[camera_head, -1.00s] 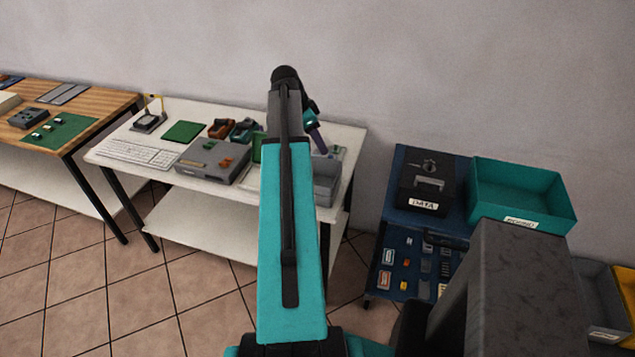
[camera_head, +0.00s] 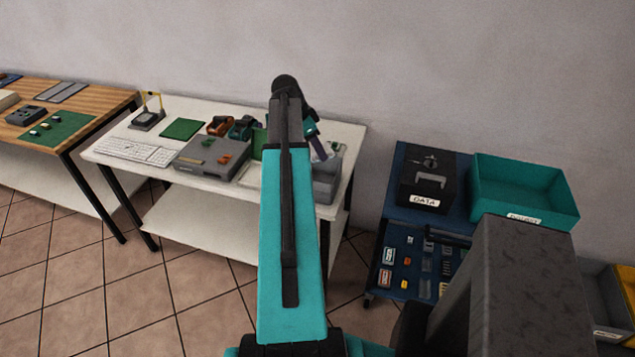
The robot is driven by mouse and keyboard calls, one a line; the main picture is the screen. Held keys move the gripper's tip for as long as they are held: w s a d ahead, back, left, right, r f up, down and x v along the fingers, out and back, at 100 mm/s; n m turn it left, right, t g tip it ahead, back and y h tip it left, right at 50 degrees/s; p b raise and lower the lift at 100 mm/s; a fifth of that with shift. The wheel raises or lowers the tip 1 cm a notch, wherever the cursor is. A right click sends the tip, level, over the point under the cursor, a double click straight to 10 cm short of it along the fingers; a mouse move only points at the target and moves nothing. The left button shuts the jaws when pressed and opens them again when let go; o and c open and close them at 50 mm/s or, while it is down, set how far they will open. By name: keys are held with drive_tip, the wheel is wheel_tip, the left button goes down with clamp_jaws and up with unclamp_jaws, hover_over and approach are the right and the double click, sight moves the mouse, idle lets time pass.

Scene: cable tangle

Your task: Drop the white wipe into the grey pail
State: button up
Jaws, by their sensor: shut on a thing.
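My gripper (camera_head: 319,147) is over the right end of the white table, partly hidden behind my arm. It is shut on a small pale thing at its tips, which looks like the white wipe (camera_head: 331,150); its shape is hard to make out. A grey open-topped pail (camera_head: 327,184) stands on the table's front right corner, just below the gripper. Its left side is hidden by my arm, and I cannot see inside it. The gripper looks to be above and slightly behind its rim.
The white table (camera_head: 140,126) also bears a keyboard (camera_head: 130,151), a grey device (camera_head: 208,159) and a green board (camera_head: 182,128). A blue cart (camera_head: 388,214) with a black DATA box (camera_head: 425,186) and teal bin (camera_head: 515,190) stands right. Another grey bin (camera_head: 605,318) is at far right.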

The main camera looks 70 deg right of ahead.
drive_tip(key=shift+f, duration=0.8)
drive_tip(key=o, duration=1)
drive_tip(key=shift+w+r+b, duration=0.1)
drive_tip(key=shift+b, duration=0.2)
drive_tip(key=shift+b+v, duration=1.85)
drive_tip(key=shift+v, duration=4.95)
